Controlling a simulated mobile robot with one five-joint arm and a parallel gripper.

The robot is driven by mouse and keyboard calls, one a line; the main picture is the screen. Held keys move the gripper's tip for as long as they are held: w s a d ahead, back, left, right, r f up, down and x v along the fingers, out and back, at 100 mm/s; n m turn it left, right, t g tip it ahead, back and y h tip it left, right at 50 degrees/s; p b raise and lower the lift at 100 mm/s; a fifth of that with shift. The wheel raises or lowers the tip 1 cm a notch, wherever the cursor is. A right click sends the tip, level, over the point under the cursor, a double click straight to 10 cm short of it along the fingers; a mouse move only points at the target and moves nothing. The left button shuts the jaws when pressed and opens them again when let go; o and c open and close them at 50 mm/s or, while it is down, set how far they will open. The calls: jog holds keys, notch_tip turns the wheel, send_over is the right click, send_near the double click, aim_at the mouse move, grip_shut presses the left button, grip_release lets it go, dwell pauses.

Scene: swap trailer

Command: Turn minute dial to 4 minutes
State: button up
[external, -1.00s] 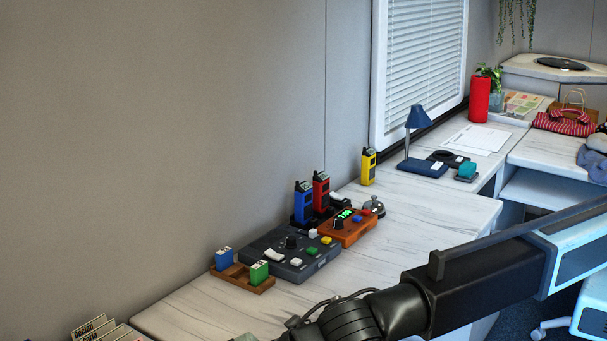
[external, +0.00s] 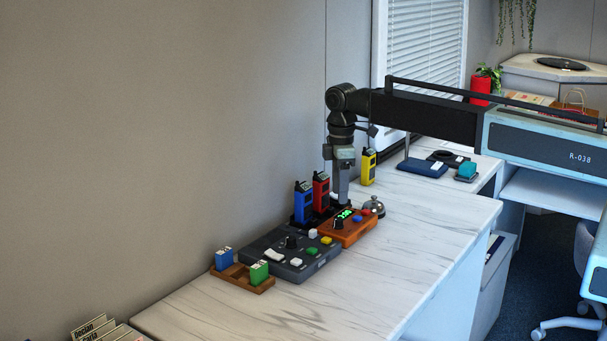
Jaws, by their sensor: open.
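An orange timer box (external: 349,234) stands on the white marbled desk. It has a lit green display (external: 345,213), a black dial (external: 338,224), and a blue and a red button on top. The marks on the dial and the digits are too small to read. My gripper (external: 343,203) points straight down at the back edge of the orange box, just behind the display. Its fingers look narrow from this side; I cannot tell whether they touch the box. The dial is in front of and left of the fingertips, apart from them.
A dark grey control panel (external: 262,256) with a knob and buttons adjoins the box on the left. Blue (external: 303,203) and red (external: 321,192) radios stand close left of my gripper. A yellow radio (external: 368,167) and silver bell (external: 374,206) are to the right.

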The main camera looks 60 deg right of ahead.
aim_at(339, 219)
notch_tip(339, 219, down, 8)
jog(key=b, duration=0.8)
jog(key=shift+a, duration=0.1)
jog(key=shift+r, duration=0.1)
grip_shut()
